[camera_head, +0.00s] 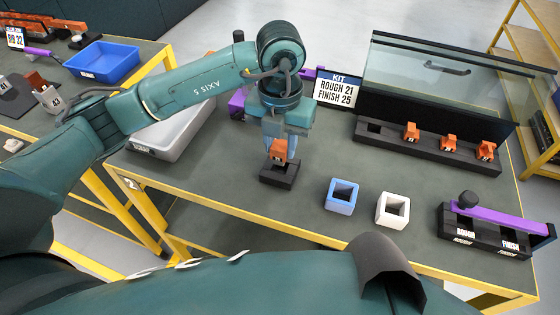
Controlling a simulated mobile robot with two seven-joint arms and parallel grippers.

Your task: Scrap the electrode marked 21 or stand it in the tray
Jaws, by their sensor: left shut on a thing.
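My left gripper (281,148) points down at the middle of the table and is shut on a copper electrode (278,154). The electrode is upright, just over or in a small black block (279,176); I cannot tell whether it touches. Its mark is too small to read. A black tray (478,239) at the right front has labels ROUGH and FINISH, with a purple bar with a black knob (490,215) lying along its back. My right gripper is not in view.
A sign (338,90) reads KIT, ROUGH 21, FINISH 25. A long black rack (430,150) holds three copper electrodes before a glass-walled case (450,80). A blue block (341,196) and a white block (392,209), both hollow, stand in front. A blue bin (102,61) is on the left table.

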